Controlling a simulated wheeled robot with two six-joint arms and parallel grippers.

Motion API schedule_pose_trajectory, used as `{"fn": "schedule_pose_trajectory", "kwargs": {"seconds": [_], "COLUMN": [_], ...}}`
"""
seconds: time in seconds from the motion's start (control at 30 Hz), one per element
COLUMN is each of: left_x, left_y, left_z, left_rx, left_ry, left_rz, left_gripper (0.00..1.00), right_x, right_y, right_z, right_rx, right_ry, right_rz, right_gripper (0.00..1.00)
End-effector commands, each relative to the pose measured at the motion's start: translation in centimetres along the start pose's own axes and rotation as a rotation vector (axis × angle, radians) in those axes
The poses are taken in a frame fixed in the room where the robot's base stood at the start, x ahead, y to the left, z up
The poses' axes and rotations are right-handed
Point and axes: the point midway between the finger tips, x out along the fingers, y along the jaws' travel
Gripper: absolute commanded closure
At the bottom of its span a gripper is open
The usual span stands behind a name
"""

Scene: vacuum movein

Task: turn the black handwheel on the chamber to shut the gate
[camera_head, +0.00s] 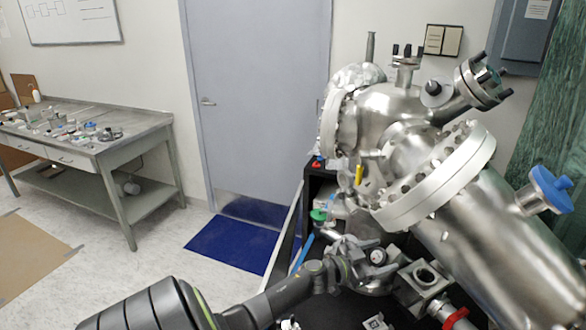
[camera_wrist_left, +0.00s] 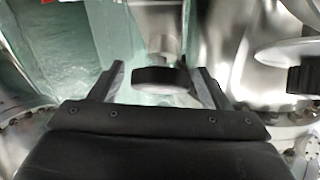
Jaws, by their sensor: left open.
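The black handwheel (camera_wrist_left: 160,80) shows in the left wrist view as a dark round disc on a pale metal stem. It sits between the two fingers of my left gripper (camera_wrist_left: 157,70), with a gap visible on each side. In the head view my left gripper (camera_head: 362,262) is low beside the steel chamber (camera_head: 395,110), among small metal fittings. The gripper is open. In the head view the handwheel is hard to pick out from the fittings and my gripper. My right gripper is not in view.
A metal port block (camera_head: 424,278) lies close right of my gripper. A workbench (camera_head: 95,140) with small parts stands far left, with open floor before it.

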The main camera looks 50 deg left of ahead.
Motion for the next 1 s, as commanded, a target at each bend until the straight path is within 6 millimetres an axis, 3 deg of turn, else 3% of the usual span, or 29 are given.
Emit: {"fn": "schedule_pose_trajectory", "kwargs": {"seconds": [0.47, 0.8, 1.0], "left_x": [0.0, -6.7, -10.5], "left_y": [-0.1, 1.6, 2.6], "left_z": [0.0, 0.0, 0.1], "left_rx": [-0.259, -0.259, -0.256], "left_ry": [0.001, -0.002, -0.001], "left_rz": [-0.264, -0.263, -0.262], "left_gripper": [0.30, 0.30, 0.30], "right_x": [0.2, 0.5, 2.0], "right_y": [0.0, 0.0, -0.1], "right_z": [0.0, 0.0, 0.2], "right_rx": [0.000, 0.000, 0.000], "right_ry": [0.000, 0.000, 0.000], "right_rz": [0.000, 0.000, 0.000], "right_gripper": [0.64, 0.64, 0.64]}}
